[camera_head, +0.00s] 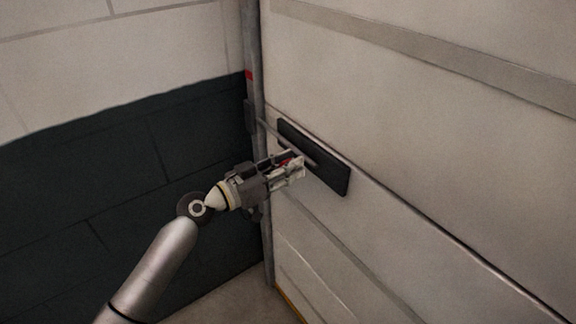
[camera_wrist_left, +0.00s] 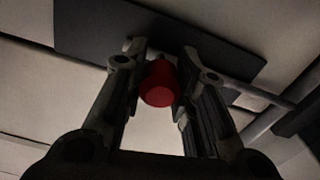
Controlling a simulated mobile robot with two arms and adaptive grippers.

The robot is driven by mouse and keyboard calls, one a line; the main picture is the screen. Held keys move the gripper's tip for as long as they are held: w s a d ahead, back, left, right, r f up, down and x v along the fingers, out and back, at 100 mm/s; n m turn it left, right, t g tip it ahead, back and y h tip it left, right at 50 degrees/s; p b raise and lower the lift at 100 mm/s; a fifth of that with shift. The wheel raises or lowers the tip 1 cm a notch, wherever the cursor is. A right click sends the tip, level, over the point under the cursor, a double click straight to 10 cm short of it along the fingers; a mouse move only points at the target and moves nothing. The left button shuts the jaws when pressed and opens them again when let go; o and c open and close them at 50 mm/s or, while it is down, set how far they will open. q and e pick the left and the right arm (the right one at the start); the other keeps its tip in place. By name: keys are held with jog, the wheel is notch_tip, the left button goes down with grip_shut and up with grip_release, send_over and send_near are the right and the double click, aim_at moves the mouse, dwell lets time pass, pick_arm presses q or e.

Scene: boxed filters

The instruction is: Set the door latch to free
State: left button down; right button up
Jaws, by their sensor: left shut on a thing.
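The latch is a thin grey bar (camera_head: 275,131) on the white door (camera_head: 430,150), in front of a dark backing plate (camera_head: 333,180). Its left end reaches the dark bracket (camera_head: 250,116) on the door post; whether it enters cannot be told. A red knob (camera_head: 286,161) is mostly hidden by my left gripper (camera_head: 297,167) in the head view. In the left wrist view the red knob (camera_wrist_left: 158,84) sits between the two fingers, which are shut on it. The bar (camera_wrist_left: 247,88) runs behind them to the right. My right gripper is not in view.
A grey vertical post (camera_head: 254,45) with a red mark (camera_head: 248,75) stands at the door's left edge. A wall, light above and dark below (camera_head: 110,160), lies left of it. Space in front of the door's right part looks clear.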

pick_arm(q)
jog(key=s+d, duration=0.1)
jog(key=s+d+p, duration=0.1)
jog(key=s, duration=0.1)
jog(key=s+d, duration=0.1)
jog(key=shift+s+d, duration=0.25)
jog(key=shift+s, duration=0.15)
jog(key=shift+s+d, duration=0.1)
jog(key=shift+s, duration=0.1)
jog(key=shift+f, duration=0.15)
jog(key=c, duration=1.1)
grip_release()
jog(key=shift+s+d, duration=0.1)
jog(key=v, duration=1.2)
